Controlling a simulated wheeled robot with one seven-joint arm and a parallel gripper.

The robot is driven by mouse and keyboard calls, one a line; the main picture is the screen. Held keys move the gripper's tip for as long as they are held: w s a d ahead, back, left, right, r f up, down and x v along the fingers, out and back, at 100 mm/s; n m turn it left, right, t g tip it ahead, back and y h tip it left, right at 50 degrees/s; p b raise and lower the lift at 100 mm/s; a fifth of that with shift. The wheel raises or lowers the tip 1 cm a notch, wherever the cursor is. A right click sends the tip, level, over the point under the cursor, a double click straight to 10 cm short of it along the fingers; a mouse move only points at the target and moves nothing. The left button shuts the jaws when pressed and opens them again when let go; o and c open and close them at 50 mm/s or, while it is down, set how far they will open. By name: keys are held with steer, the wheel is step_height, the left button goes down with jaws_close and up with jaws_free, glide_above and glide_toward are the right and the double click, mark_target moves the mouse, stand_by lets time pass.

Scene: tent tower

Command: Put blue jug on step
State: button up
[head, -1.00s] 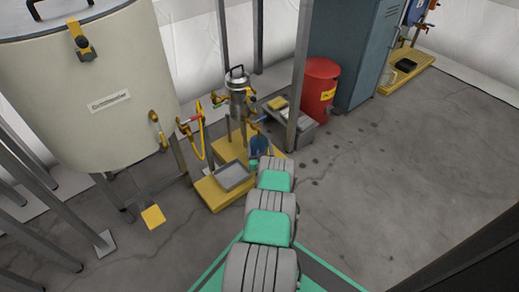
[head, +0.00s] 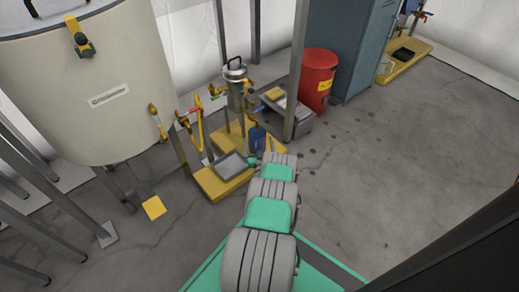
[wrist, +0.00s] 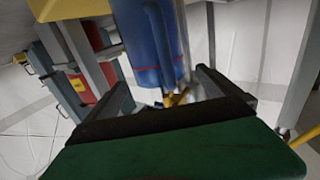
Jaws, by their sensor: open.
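The blue jug (head: 257,139) stands on the yellow platform below the metal canister, partly behind a post. In the wrist view the jug (wrist: 146,38) is large, with a thin red line around it, and it lies at or just beyond the gap between my fingertips. My gripper (wrist: 165,84) is open, with one dark finger on each side of the jug; whether either touches it I cannot tell. In the head view my arm hides most of the gripper. A low grey step-like stand (head: 290,108) is right of the jug; I cannot tell if it is the step.
A grey tray (head: 231,165) lies on the yellow platform (head: 212,188), left of my arm. The metal canister (head: 236,86), hoses and valves crowd the jug. A metal post (head: 295,75) and a red bin (head: 319,80) stand to the right. The floor at right is clear.

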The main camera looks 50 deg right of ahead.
steer(key=p+v, duration=0.3)
steer(key=v, duration=0.5)
steer(key=shift+a+p, duration=0.2)
steer(key=shift+p, duration=0.15)
steer(key=shift+s+r, duration=0.1)
stand_by(0.6)
